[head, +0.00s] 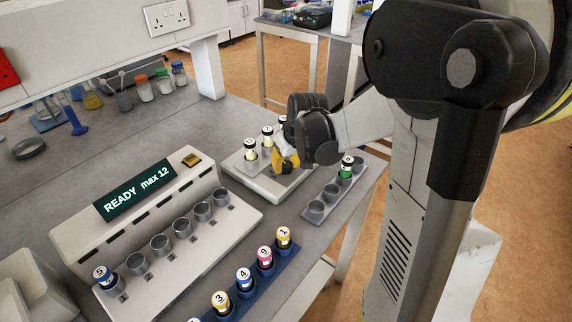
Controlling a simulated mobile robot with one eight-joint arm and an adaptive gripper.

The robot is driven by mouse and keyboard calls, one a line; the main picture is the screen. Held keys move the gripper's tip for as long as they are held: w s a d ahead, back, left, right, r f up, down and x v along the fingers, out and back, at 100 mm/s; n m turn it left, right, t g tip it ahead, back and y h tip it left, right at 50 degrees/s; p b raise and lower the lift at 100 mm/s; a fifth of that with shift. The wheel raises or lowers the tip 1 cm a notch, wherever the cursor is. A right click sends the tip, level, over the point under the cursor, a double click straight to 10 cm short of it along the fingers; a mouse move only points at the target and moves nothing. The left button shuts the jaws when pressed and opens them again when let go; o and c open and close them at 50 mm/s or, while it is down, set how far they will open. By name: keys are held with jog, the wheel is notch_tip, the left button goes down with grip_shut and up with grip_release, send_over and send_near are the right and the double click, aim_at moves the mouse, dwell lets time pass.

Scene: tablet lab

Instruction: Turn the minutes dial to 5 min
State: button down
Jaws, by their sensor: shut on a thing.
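A low pale device (235,165) with several white-labelled, dark-capped vials in it stands near the table's right edge. My gripper (285,163) is over this device's near right part, with its yellow fingertips down at the top surface. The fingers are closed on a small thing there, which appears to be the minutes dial. The fingers and wrist hide most of the dial, and its scale and setting cannot be read.
A white station (180,262) with a "READY max 12" display and a blue rack (287,252) of numbered vials are nearer. Bottles stand at the back left.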

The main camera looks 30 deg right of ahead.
jog(key=shift+m, duration=0.3)
jog(key=shift+m+g+h+p, duration=0.35)
jog(key=shift+m+h, duration=0.65)
jog(key=shift+m, duration=1.5)
jog(key=c, duration=1)
grip_release()
jog(key=v, duration=1.2)
